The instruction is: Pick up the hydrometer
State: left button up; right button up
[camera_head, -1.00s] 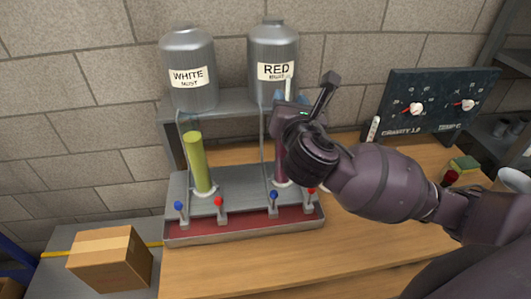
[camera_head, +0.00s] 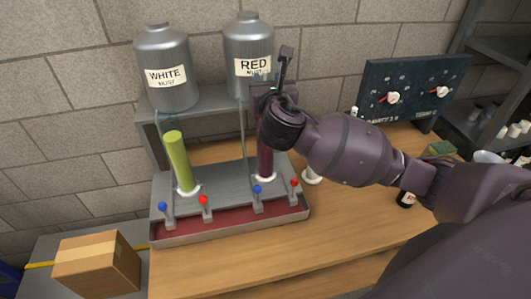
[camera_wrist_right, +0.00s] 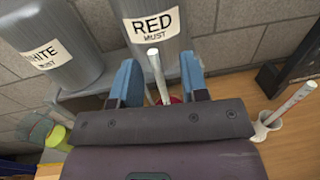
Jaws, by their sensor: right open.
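A pale, thin hydrometer stem (camera_wrist_right: 158,76) stands up between my right gripper's two blue fingers in the right wrist view, with a gap on each side. My right gripper (camera_wrist_right: 158,68) is open around the stem; in the head view the gripper (camera_head: 268,88) is above the dark red cylinder (camera_head: 265,160). There the gripper and arm hide the stem and the cylinder's top. A second pale rod (camera_wrist_right: 290,104) leans in a small white holder at the right of the wrist view; I cannot tell what it is. My left gripper is not in view.
The RED must tank (camera_head: 248,50) and WHITE must tank (camera_head: 163,75) stand behind. A yellow-green cylinder (camera_head: 179,160) and several red and blue levers are on the tray stand (camera_head: 230,222). A dial panel (camera_head: 412,92) is at right. The table front (camera_head: 350,240) is clear.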

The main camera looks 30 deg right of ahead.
jog(key=x, duration=0.4)
jog(key=shift+w+a, duration=0.1)
jog(key=shift+a, duration=0.05)
grip_shut()
